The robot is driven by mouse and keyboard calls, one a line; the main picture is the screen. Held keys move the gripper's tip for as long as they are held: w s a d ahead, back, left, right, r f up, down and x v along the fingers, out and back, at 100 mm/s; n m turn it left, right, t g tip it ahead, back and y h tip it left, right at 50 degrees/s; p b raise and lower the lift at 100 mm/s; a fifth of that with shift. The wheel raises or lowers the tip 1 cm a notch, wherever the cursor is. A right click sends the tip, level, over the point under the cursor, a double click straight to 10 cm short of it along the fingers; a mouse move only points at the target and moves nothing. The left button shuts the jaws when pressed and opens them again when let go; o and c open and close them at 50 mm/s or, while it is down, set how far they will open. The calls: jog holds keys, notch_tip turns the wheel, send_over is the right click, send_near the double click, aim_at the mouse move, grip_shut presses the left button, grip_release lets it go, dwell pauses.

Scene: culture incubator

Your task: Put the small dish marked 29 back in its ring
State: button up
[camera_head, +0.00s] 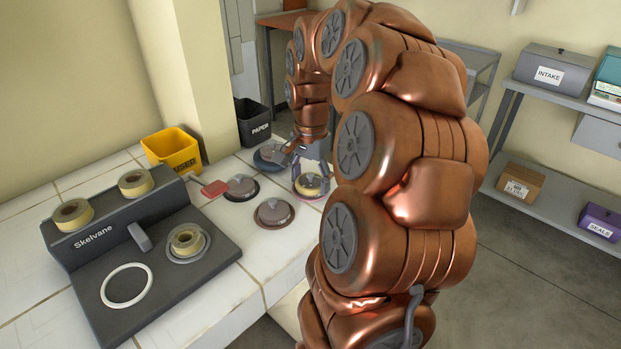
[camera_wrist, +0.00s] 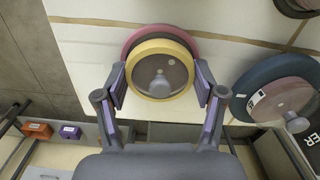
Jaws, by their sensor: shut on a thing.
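My gripper (camera_head: 311,178) is shut on a small round dish (camera_head: 312,187) with a cream-yellow rim. In the wrist view the gripper's (camera_wrist: 161,84) fingers press on both sides of this dish (camera_wrist: 160,45), which has a clear top and a grey knob. A mauve-pink disc (camera_wrist: 143,33) lies under it; I cannot tell whether they touch. No 29 is legible. On the dark Skelvane unit (camera_head: 205,215), a white ring (camera_head: 126,286) is empty. A grey ring (camera_head: 203,250) there holds another cream dish (camera_head: 187,241).
Two cream dishes (camera_head: 135,182) sit on the unit's raised back. Lidded discs, brown (camera_head: 274,212), black (camera_head: 241,187) and blue (camera_head: 268,155), stand left of my gripper near a red tag (camera_head: 215,189). A yellow bin (camera_head: 172,150) and black PAPER bin (camera_head: 253,122) stand behind.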

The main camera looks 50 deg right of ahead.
jog(key=o, duration=1.3)
notch_tip(320, 180, up, 12)
jog(key=shift+r, duration=0.15)
dwell(0.4)
